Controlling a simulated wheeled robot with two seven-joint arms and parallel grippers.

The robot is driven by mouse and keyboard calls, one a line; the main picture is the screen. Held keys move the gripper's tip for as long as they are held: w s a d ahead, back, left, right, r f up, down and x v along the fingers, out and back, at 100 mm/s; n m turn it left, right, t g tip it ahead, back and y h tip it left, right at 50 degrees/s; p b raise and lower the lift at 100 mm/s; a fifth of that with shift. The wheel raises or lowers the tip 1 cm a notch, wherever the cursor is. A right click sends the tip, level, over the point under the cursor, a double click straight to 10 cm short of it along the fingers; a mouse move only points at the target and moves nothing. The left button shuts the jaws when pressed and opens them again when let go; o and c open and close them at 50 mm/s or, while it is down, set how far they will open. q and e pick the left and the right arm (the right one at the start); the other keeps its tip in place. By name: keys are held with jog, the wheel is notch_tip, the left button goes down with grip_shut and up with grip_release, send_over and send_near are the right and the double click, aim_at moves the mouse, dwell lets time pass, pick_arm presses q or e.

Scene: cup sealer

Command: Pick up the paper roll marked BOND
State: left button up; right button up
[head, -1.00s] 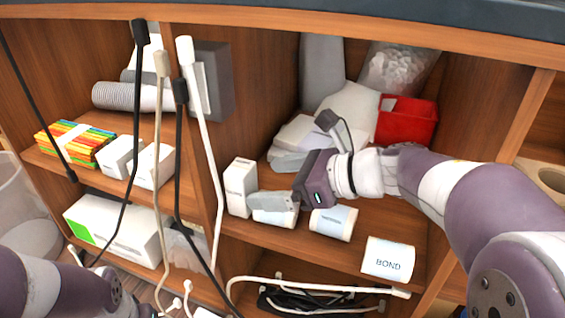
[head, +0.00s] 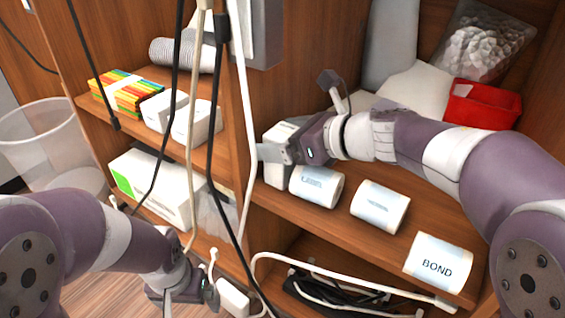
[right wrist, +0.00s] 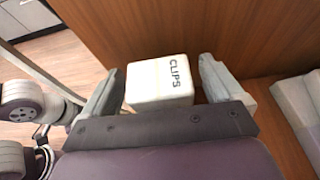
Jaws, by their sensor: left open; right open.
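The white paper roll marked BOND (head: 438,262) lies on the wooden shelf at the lower right of the head view, nothing touching it. My right gripper (head: 272,154) is well to its left and farther back, open. In the right wrist view its two fingers (right wrist: 160,92) stand apart on either side of a white box marked CLIPS (right wrist: 160,80); I cannot tell whether they touch it. The box also shows in the head view (head: 276,176), partly hidden by the gripper. My left gripper (head: 188,292) is open and empty at the bottom, left of the hanging cables.
Two other labelled rolls, one on the left (head: 316,188) and one in the middle (head: 380,207), lie left of the BOND roll. A red bin (head: 480,105) stands behind. Black and white cables (head: 243,110) hang before the divider. A cable bundle (head: 340,290) lies below the shelf.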

jog(key=shift+r, duration=0.1)
jog(key=c, duration=1.1)
